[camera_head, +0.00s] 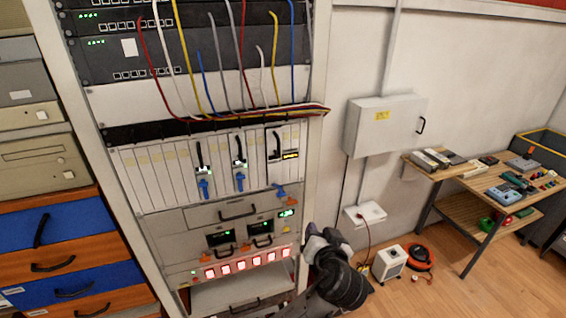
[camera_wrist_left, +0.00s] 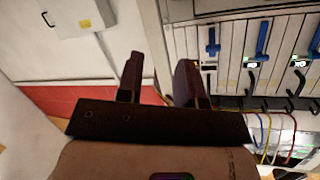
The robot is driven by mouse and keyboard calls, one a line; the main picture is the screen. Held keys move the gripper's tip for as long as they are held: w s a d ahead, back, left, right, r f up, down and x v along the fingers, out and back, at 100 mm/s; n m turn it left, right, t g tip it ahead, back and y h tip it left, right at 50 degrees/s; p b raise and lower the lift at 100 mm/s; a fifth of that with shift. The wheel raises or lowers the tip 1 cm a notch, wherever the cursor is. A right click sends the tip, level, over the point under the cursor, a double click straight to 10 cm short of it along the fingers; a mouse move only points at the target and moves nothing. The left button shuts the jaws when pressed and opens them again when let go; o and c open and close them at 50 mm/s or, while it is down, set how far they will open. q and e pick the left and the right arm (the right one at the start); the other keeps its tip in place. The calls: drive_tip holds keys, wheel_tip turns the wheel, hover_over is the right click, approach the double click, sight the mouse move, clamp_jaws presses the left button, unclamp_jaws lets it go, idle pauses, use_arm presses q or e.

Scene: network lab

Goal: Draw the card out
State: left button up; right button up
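The card cage (camera_head: 150,172) in the rack holds a row of pale cards. Three cards have black handles and blue levers: a left one (camera_head: 203,170), a middle one (camera_head: 239,165), and a right one (camera_head: 275,150) with a dark outline and a yellow label. The right card's lever (camera_head: 280,191) is tilted, unlike the other two. My left gripper (camera_head: 318,240) is below and right of the cage, apart from it. In the left wrist view its two fingers (camera_wrist_left: 160,80) are parted with nothing between them, and the levered cards (camera_wrist_left: 262,45) appear upside down at upper right. My right gripper is not in view.
Coloured cables (camera_head: 215,115) hang above the cage. Below it are a drawer unit (camera_head: 236,211) and red-lit switches (camera_head: 240,265). A wall box (camera_head: 385,125) and a wooden table (camera_head: 480,180) with devices stand to the right. Floor between rack and table is partly clear.

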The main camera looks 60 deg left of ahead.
sight(279, 150)
use_arm(q)
drive_tip(key=a+r+n+g+y+b, duration=0.35)
drive_tip(key=r+n+g, duration=0.25)
drive_tip(key=r+n, duration=0.65)
drive_tip(key=a+r+m+p, duration=0.1)
drive_tip(key=a, duration=0.3)
drive_tip(key=a+m+p, duration=0.1)
drive_tip(key=a+p, duration=0.1)
drive_tip(key=a, duration=0.2)
drive_tip(key=s+a+r+m+y+p, duration=0.1)
drive_tip(key=a, duration=0.3)
drive_tip(key=shift+a+r, duration=0.2)
drive_tip(key=shift+r, duration=0.1)
drive_tip(key=shift+a+f+p, duration=0.1)
drive_tip(key=shift+a+p, duration=0.3)
drive_tip(key=shift+a, duration=0.4)
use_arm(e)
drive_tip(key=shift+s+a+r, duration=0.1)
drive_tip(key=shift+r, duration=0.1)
use_arm(q)
drive_tip(key=shift+w, duration=0.1)
clamp_jaws()
